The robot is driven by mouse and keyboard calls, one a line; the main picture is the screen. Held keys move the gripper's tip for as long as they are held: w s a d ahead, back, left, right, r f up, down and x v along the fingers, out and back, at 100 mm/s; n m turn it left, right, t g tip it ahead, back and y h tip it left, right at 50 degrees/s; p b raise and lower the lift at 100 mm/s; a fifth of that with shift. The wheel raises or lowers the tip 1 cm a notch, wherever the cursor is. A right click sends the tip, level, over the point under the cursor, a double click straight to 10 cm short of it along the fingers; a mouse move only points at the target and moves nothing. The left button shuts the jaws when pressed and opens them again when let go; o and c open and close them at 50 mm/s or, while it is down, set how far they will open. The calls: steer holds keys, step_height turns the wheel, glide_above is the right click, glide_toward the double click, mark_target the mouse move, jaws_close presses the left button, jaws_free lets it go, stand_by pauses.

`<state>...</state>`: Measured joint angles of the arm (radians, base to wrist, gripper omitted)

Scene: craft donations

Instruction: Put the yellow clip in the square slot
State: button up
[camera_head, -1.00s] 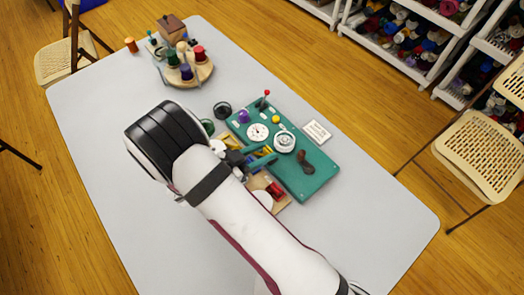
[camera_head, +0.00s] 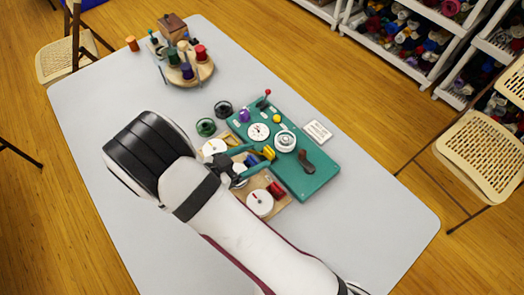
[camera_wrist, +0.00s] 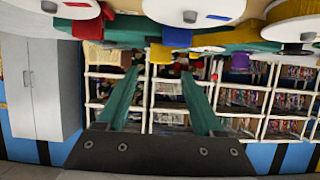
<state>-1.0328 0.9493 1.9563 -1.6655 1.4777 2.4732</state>
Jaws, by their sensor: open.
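My gripper (camera_head: 258,157) has two teal fingers, spread apart with nothing held. It is over the wooden board (camera_head: 282,203) beside the teal panel. A yellow piece, which looks like the clip (camera_head: 268,153), shows close to the fingertips in the head view. In the wrist view my gripper (camera_wrist: 160,73) is open, with a small yellow block (camera_wrist: 160,53) just beyond and between the tips. I cannot make out the square slot; the arm and fingers cover part of the board.
The teal panel (camera_head: 315,182) carries dials, knobs and a red-tipped lever. The wooden board has white discs (camera_head: 260,203) and a red piece (camera_head: 276,190). Dark spools (camera_head: 206,127) stand left of it. A round spool stand (camera_head: 203,76) is farther back. The table's right front is clear.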

steer(key=v, duration=0.8)
steer(key=s+d+r+g, duration=0.2)
steer(key=d+r+g, duration=0.55)
steer(key=d, duration=0.55)
steer(key=s+d+r+n+g+y, duration=0.1)
steer(key=s+d+r+y, duration=0.1)
steer(key=s+y, duration=0.3)
steer(key=s+d+r+n+g+y, duration=0.1)
steer(key=s+d+r+n+y, duration=0.1)
steer(key=s+y, duration=0.4)
steer(key=shift+s+d+r, duration=0.3)
steer(key=shift+s+r, duration=0.4)
steer(key=shift+s, duration=0.25)
